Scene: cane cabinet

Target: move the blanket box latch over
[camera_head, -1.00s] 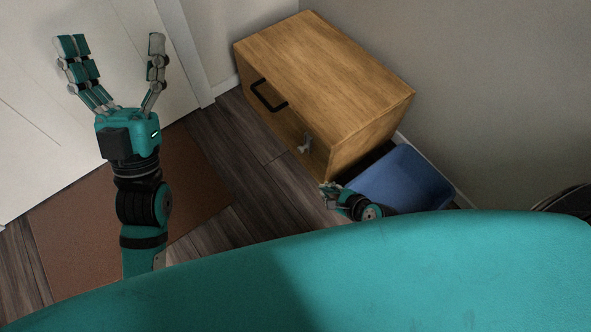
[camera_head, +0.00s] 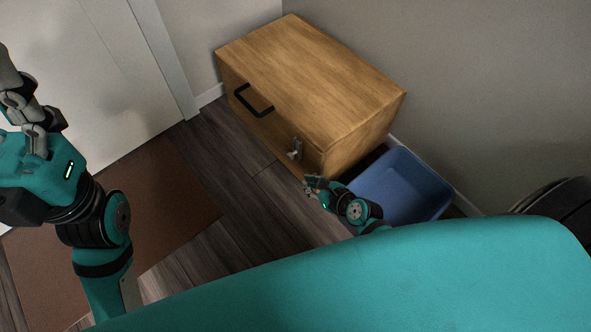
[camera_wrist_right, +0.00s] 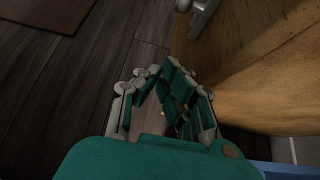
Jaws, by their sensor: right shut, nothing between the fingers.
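The blanket box (camera_head: 310,75) is a light-brown wooden chest standing against the wall. Its small silver-grey latch (camera_head: 295,150) is on the front face, to the right of the black handle (camera_head: 253,100). My right gripper (camera_head: 312,184) is shut and empty, just below the latch and apart from it, near the box's lower front corner. The right wrist view shows the shut fingers (camera_wrist_right: 153,74), with the latch (camera_wrist_right: 201,14) beyond them at the top edge. My left gripper (camera_head: 30,115) is at the left edge, partly cut off, so its opening is unclear.
A blue bin (camera_head: 402,188) stands to the right of the box, close to my right arm. A brown mat (camera_head: 150,215) lies on the dark wood floor (camera_head: 235,180) at the left. The floor before the box is clear. A dark round object (camera_head: 560,208) is at the right edge.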

